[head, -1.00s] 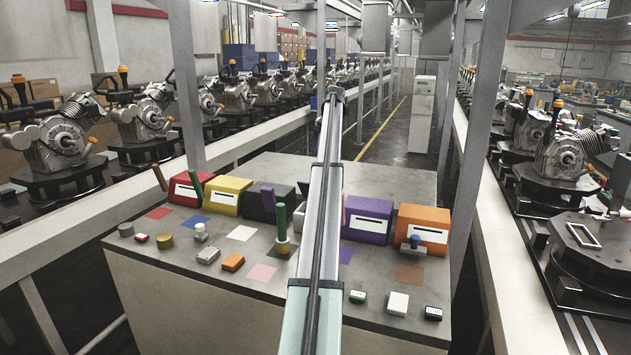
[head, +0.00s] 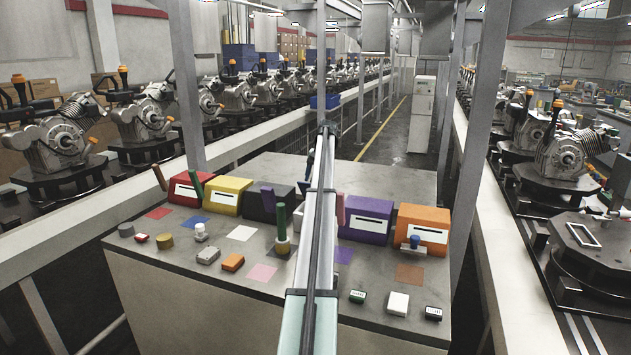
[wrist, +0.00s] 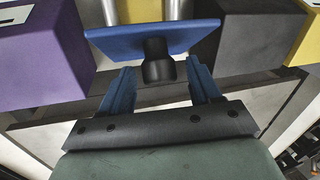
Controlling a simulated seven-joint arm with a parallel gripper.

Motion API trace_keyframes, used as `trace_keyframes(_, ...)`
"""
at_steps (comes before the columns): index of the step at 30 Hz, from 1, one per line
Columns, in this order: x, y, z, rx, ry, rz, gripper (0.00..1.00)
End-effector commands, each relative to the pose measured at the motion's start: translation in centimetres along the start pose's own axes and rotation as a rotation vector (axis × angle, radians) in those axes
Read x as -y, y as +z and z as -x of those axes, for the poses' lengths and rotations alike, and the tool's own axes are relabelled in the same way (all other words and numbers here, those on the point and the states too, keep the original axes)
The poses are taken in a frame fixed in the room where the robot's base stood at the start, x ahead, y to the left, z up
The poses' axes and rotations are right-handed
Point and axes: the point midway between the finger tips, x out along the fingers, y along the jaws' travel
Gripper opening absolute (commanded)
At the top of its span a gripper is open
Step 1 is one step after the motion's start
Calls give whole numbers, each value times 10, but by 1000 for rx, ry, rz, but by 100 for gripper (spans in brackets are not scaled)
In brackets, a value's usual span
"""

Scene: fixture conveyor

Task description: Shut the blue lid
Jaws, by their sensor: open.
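The blue lid (wrist: 150,37) shows in the wrist view as a flat, tilted panel with a black knob (wrist: 158,62) on its near face. My gripper (wrist: 160,75) is open, with one blue finger on each side of the knob. The knob's end lies between the fingertips, with a gap visible on both sides. Whether the fingers reach fully around it I cannot tell.
Red (head: 192,190), yellow (head: 228,197) and orange (head: 420,228) boxes stand in the same row. Several small items and coloured patches lie in front on the grey table (head: 215,275). A green upright handle (head: 281,220) stands close left of my arm. Conveyors with engines run along both sides.

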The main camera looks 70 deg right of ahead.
Motion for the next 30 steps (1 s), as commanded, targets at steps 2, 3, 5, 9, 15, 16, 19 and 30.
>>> trace_keyframes(2,0,0,-6,1,0,0,63)
trace_keyframes(3,0,0,-8,1,0,0,63)
trace_keyframes(5,0,0,-10,0,0,0,63)
trace_keyframes(9,0,0,-11,0,0,0,63)
trace_keyframes(15,0,0,-11,0,0,0,61)
trace_keyframes(16,0,0,-11,0,0,0,58)
trace_keyframes(19,0,0,-11,0,0,0,48)
trace_keyframes(30,0,0,-11,0,0,0,13)
